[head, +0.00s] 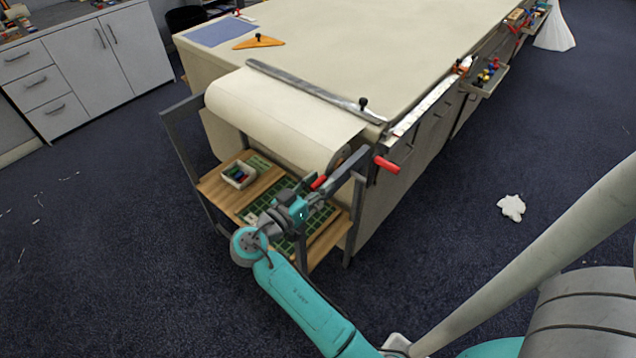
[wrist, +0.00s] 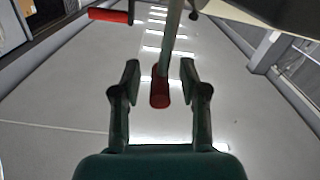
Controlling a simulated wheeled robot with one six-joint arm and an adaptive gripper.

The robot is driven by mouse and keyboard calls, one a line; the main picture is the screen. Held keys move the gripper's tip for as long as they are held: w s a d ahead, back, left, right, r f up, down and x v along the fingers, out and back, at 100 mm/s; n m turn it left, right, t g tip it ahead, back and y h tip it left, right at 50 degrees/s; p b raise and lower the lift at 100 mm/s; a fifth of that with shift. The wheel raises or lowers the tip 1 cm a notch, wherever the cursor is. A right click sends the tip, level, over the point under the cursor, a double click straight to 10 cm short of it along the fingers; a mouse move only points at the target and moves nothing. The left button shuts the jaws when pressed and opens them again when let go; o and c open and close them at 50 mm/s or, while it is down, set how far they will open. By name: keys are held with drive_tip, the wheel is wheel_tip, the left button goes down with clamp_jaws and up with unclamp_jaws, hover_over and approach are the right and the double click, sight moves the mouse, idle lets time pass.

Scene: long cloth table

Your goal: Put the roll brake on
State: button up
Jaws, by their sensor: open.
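The roll brake is a grey lever with a red grip (head: 318,183) at the near end of the cream cloth roll (head: 275,118). In the wrist view the red grip (wrist: 160,95) hangs at the end of its grey bar, between my two fingers, with a gap visible on each side. My gripper (wrist: 160,75) is open and holds nothing. In the head view my gripper (head: 307,198) is beside the red grip, in front of the roll stand (head: 357,215). The brake's contact with the roll is not clear.
A second red handle (head: 387,165) sticks out to the right of the brake; it also shows in the wrist view (wrist: 108,15). A shelf (head: 215,186) below the roll holds a small tray (head: 226,178) and a green gridded mat (head: 258,208). Floor to the right is mostly clear.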

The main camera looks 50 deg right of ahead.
clamp_jaws()
drive_tip(key=s+f+m, duration=0.6)
drive_tip(key=s+m, duration=0.2)
drive_tip(key=m, duration=0.4)
drive_tip(key=shift+s+d+f+m, duration=0.15)
drive_tip(key=shift+s+m, duration=0.15)
drive_tip(key=shift+s, duration=0.1)
idle(0.3)
drive_tip(key=shift+f, duration=0.1)
idle(0.4)
unclamp_jaws()
